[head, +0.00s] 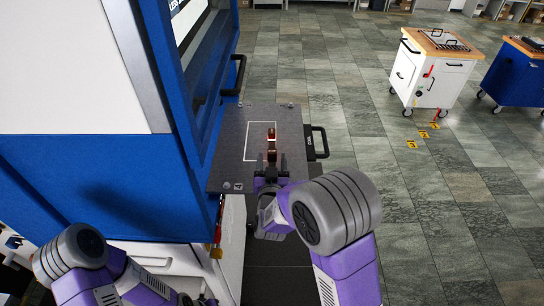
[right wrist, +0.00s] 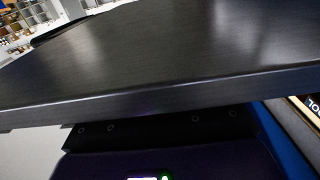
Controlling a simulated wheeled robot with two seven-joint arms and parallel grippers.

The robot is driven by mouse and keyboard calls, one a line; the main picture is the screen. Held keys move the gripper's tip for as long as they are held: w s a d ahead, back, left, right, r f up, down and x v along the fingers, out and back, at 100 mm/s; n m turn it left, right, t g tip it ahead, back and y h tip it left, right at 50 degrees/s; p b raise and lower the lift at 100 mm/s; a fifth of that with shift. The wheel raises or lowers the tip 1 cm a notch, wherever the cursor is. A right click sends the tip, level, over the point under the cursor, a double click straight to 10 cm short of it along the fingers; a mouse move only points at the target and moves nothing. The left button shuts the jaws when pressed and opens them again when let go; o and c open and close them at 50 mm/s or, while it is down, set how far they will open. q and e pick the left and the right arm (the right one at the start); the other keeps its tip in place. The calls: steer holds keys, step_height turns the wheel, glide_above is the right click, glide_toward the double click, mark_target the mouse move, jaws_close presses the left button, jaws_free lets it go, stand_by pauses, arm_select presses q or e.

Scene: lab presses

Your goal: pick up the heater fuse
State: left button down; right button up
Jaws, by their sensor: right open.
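The heater fuse appears to be the small copper-brown piece (head: 271,133) on the dark square plate (head: 232,135) in the head view. A darker brown part shows just nearer me; I cannot tell whether it belongs to the same piece. My right gripper (head: 271,162) is open at the near side of the plate, its two dark fingers pointing at the brown parts, one on each side of the nearer one. I cannot tell its height over the plate. The right wrist view shows a dark slab edge and no fuse. My left gripper is out of view; only its arm shows.
A white outline marks the plate. A blue and white press (head: 80,170) rises at left, close beside the plate. A black handle (head: 320,142) sticks out at the plate's right.

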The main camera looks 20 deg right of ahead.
steer(key=shift+s, duration=0.2)
steer(key=shift+w, duration=0.15)
steer(key=c, duration=0.4)
jaws_close()
steer(key=shift+r, duration=0.1)
